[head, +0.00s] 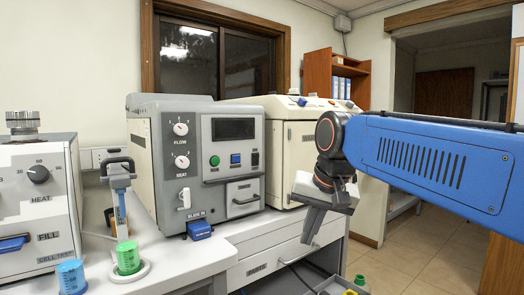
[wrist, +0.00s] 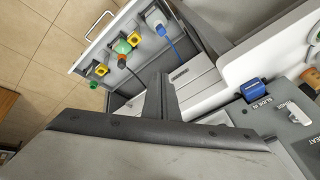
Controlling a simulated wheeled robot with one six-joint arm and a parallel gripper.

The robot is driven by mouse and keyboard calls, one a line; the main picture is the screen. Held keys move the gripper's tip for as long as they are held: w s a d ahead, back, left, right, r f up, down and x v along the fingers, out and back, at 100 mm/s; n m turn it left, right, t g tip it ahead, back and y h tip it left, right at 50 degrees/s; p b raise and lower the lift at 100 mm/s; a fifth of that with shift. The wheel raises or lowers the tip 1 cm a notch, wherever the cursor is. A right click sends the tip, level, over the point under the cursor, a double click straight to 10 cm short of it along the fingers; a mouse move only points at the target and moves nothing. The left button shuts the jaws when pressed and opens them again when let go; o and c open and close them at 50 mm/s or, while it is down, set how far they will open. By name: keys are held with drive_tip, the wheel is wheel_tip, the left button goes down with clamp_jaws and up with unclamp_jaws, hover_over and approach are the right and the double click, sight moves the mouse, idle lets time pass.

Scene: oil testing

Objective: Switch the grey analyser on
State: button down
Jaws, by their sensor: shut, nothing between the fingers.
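The grey analyser (head: 200,145) stands on the bench in the middle of the head view. The rocker's position is too small to tell. My gripper (head: 310,235) is to the right of the analyser's front, shut and empty, with fingers pointing down. In the wrist view the fingers (wrist: 160,90) meet above a drawer. Part of the analyser's front, with a blue block (wrist: 254,91), shows at the right.
An open drawer (wrist: 112,36) holds several coloured plugs and cables, below my gripper. A white machine (head: 38,200) stands at the left, with green (head: 128,257) and blue (head: 71,277) containers nearby. A cream cabinet (head: 300,150) stands behind my gripper.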

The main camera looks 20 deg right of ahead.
sight(257, 156)
drive_tip(key=w+r+m, duration=0.4)
drive_tip(key=w+r, duration=0.5)
drive_tip(key=r, duration=0.3)
drive_tip(key=w+r+m+y, duration=0.1)
drive_tip(key=w+r+m, duration=0.3)
drive_tip(key=w+r, duration=0.5)
wheel_tip(257, 156, up, 4)
drive_tip(key=shift+w+a+f, duration=0.15)
drive_tip(key=shift+w, duration=0.2)
drive_tip(key=w+a+f, duration=0.2)
drive_tip(key=w+f, duration=0.5)
drive_tip(key=f, duration=0.1)
drive_tip(key=shift+w+a+f, duration=0.3)
drive_tip(key=shift+w+a, duration=0.05)
drive_tip(key=shift+w+a+r, duration=0.1)
drive_tip(key=shift+w, duration=0.15)
drive_tip(key=shift+r, duration=0.1)
drive_tip(key=shift+r, duration=0.7)
